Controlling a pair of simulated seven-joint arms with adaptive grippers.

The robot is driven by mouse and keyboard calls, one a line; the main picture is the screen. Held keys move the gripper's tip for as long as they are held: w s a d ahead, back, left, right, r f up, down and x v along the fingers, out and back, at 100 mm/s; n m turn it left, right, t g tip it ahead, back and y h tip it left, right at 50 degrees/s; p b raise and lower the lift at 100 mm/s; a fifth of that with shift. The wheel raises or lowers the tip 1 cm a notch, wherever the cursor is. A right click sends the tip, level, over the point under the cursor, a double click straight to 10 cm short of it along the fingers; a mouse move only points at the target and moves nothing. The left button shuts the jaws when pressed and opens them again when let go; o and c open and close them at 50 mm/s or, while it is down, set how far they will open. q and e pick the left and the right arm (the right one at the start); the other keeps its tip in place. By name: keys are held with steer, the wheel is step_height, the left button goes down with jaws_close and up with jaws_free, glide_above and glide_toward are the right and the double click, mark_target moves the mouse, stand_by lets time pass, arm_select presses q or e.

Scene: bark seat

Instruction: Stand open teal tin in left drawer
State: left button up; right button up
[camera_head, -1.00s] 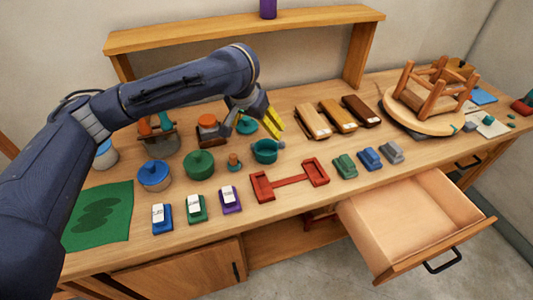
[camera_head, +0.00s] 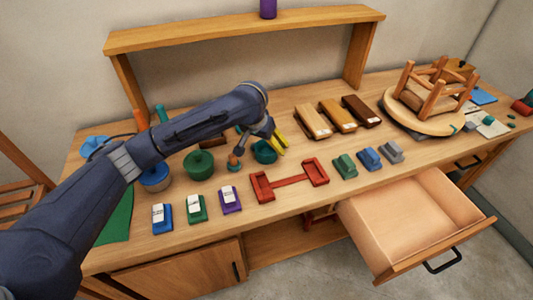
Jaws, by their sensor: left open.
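My right gripper is not in view.
Wooden blocks (camera_head: 338,116) lie behind, and small coloured blocks (camera_head: 369,158) stand nearer the drawer.

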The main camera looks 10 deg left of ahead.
mark_target(269, 152)
arm_select(q)
steer(key=shift+x, duration=2.35)
steer(key=shift+c, duration=0.4)
steer(key=c, duration=1.3)
steer(key=shift+c, duration=0.4)
steer(key=shift+r, duration=0.1)
